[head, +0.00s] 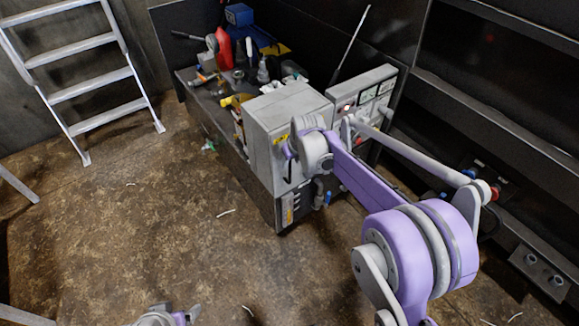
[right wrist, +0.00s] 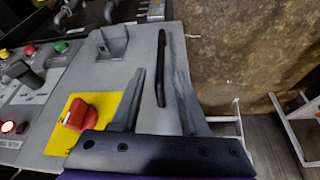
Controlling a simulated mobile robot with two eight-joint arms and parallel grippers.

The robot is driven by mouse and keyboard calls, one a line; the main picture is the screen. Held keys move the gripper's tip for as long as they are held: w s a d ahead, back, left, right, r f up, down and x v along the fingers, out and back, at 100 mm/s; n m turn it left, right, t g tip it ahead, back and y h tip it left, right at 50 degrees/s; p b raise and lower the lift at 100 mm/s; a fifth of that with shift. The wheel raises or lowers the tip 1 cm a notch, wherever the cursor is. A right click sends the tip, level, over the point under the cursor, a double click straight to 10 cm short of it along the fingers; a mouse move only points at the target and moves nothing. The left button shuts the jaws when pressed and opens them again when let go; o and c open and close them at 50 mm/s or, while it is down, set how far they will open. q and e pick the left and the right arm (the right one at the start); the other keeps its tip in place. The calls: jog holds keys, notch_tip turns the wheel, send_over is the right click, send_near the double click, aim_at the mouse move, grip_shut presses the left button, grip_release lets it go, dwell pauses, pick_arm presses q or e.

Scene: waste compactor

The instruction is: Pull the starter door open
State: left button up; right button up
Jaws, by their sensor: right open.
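The grey starter cabinet (head: 262,155) stands mid-frame in the head view, at the near end of the dark bench. In the right wrist view its grey door panel (right wrist: 148,45) carries a black bar handle (right wrist: 161,68), a red knob (right wrist: 80,113) on a yellow plate and a grey bracket. The panel looks shut. My right gripper (right wrist: 159,76) is open, with the black handle showing between its fingers; contact cannot be told. In the head view my right wrist (head: 315,150) is close to the cabinet and its fingertips are hidden. Part of my left arm shows at the bottom edge.
A grey ladder (head: 90,75) leans at the left. The brown floor in front is mostly free. Dark shelving lines the right.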

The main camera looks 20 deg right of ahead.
aim_at(290, 163)
jog(key=shift+b+x, duration=0.3)
jog(key=shift+x, duration=1.7)
grip_shut()
